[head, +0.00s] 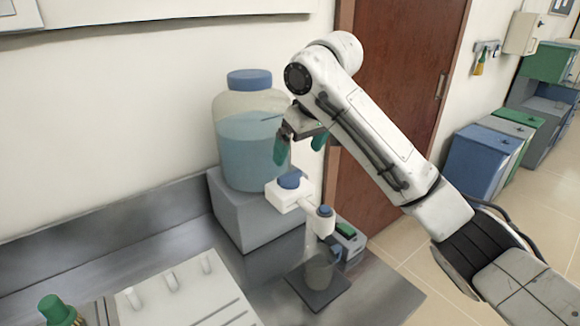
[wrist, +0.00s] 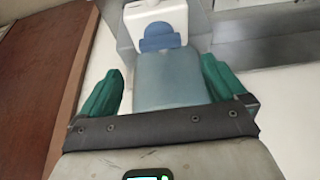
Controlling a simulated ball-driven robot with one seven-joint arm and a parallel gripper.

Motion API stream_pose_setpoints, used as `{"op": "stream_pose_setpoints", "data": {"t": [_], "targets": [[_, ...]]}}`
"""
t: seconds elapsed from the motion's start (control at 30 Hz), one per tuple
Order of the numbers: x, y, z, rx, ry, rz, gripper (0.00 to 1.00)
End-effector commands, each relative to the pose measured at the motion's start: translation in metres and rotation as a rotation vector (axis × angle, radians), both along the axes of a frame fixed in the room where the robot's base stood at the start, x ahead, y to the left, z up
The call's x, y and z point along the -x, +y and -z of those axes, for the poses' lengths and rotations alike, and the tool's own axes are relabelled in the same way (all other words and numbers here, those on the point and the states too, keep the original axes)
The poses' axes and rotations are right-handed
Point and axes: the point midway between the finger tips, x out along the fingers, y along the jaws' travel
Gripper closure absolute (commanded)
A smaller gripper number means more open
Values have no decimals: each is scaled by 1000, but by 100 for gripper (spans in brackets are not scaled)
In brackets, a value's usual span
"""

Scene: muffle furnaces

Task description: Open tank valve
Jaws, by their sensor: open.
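The tank (head: 250,140) is a clear jar of bluish liquid with a blue cap, standing on a grey block. A white tap with a blue knob (head: 290,180), which looks like the tank valve, projects at its lower front. Its spout arm ends in a second blue-topped part (head: 325,212). My gripper (head: 300,150), with teal fingers, is open and empty above the knob, apart from it. A white part with a blue piece (wrist: 160,42) shows at the top.
A small clear vessel (head: 319,272) stands under the spout on a dark plate. A small device with a green top (head: 347,231) is beside it. The metal counter (head: 360,300) holds a white rack (head: 195,295) and a green-capped bottle (head: 55,308) at left. A brown door (head: 395,60) stands behind.

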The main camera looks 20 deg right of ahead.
Motion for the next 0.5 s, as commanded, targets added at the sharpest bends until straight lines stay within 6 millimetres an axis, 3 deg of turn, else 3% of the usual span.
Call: {"op": "stream_pose_setpoints", "data": {"t": [0.3,0.5], "targets": [[-20,6,52,0,3,0,2],[-27,9,69,-1,1,0,2]]}}
